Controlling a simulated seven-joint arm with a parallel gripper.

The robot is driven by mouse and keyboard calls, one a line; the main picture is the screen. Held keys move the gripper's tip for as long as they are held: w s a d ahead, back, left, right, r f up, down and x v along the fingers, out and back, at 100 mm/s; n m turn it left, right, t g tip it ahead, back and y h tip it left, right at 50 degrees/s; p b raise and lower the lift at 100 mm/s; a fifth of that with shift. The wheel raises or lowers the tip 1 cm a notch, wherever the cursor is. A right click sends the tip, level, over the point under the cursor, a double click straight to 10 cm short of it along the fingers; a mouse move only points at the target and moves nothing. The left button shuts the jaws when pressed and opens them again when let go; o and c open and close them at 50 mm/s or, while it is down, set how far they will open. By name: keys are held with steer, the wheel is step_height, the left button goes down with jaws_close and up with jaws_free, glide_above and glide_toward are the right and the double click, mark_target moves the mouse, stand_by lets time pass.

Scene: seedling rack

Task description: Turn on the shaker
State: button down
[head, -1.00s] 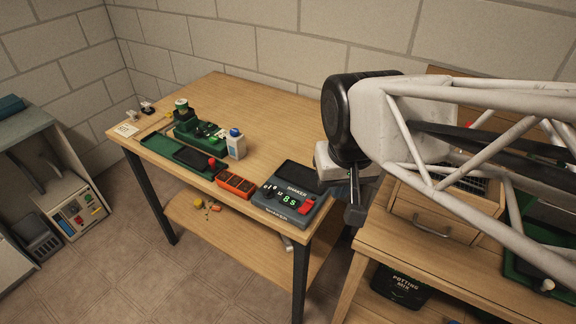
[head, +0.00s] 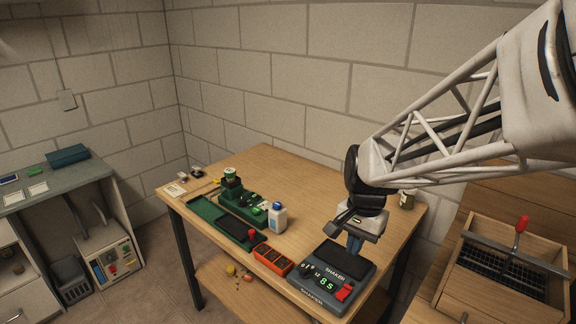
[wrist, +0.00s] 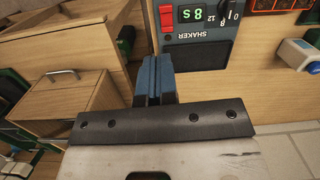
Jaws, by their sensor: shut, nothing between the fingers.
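The shaker (head: 318,297) is a dark grey-blue box on the front right corner of the wooden table, with a black pad (head: 347,261) at its back. Its front panel has a dial (head: 308,270), a display (head: 327,283) with a green "8 S", and a red switch (head: 345,292). The wrist view also shows the red switch (wrist: 166,17); I cannot tell which way it is tipped. My gripper (head: 353,244) points down near the pad's back edge, behind the switch. Its blue fingers (wrist: 153,78) are together and empty, apart from the switch.
An orange tray (head: 273,259), a white bottle with a blue cap (head: 277,219) and a green seedling rack (head: 240,209) stand left of the shaker. A wooden crate with a red-handled tool (head: 510,265) is at the right. The table's back middle is clear.

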mark_target(340, 296)
steer(key=shift+w+f+m, duration=0.4)
steer(key=shift+w+f, duration=0.2)
steer(key=shift+w, duration=0.2)
steer(key=f, duration=0.4)
steer(key=s+a+f, duration=0.1)
steer(key=f, duration=0.8)
steer(key=shift+s+a+f, duration=0.2)
steer(key=shift+s+f, duration=0.05)
steer(key=shift+f, duration=0.15)
